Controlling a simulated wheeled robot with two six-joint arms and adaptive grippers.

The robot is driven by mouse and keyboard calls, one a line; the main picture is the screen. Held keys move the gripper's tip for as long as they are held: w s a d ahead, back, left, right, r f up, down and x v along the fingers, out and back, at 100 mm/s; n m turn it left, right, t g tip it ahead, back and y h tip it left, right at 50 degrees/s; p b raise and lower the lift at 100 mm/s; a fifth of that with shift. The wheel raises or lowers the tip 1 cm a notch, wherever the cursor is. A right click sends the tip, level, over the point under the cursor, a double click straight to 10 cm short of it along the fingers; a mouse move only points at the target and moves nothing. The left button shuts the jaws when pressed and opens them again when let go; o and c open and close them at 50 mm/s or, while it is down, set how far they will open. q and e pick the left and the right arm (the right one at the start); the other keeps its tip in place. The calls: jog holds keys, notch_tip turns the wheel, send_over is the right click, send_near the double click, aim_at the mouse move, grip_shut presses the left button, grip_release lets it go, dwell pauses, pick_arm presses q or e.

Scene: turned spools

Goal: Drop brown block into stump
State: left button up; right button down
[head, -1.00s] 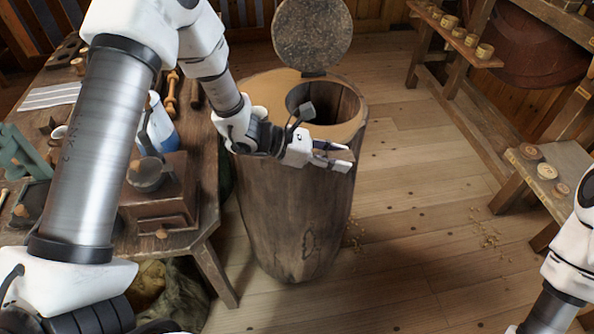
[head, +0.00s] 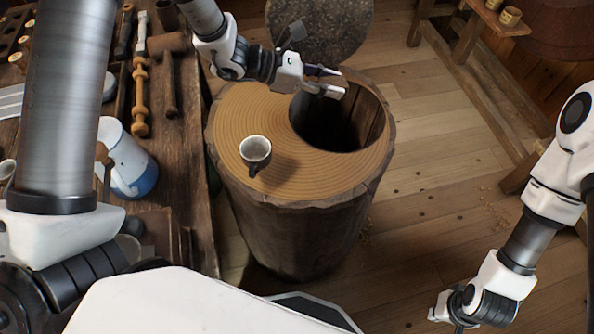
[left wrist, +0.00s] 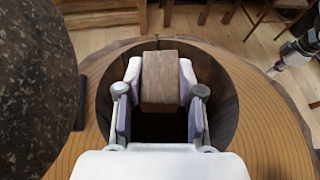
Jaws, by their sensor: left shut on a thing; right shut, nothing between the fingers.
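The brown block (left wrist: 160,80) is a wooden cuboid held between the fingers of my left gripper (left wrist: 160,95) in the left wrist view. In the head view my left gripper (head: 328,80) is over the stump's round dark opening, and the block is mostly hidden by the fingers. The stump (head: 300,240) is a tall wooden barrel shape with a ringed tan top (head: 225,125). Its hole (head: 340,128) is open, and the left wrist view shows its dark inside below the block. My right gripper (head: 448,312) is shut and empty, low over the floor at the lower right.
A speckled round lid (head: 320,25) is raised behind the hole. A workbench at left holds a white-and-blue jug (head: 128,165), turned wood and mallets. The floor (head: 440,190) right of the stump is mostly clear.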

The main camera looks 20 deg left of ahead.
pick_arm(q)
jog(key=shift+s+d+f, duration=0.15)
jog(key=shift+s+f, duration=0.1)
jog(key=shift+f, duration=0.05)
notch_tip(320, 180, down, 5)
jog(key=b, duration=0.3)
jog(key=o, duration=1.1)
jog(key=shift+c, duration=0.2)
jog(key=v, duration=1.2)
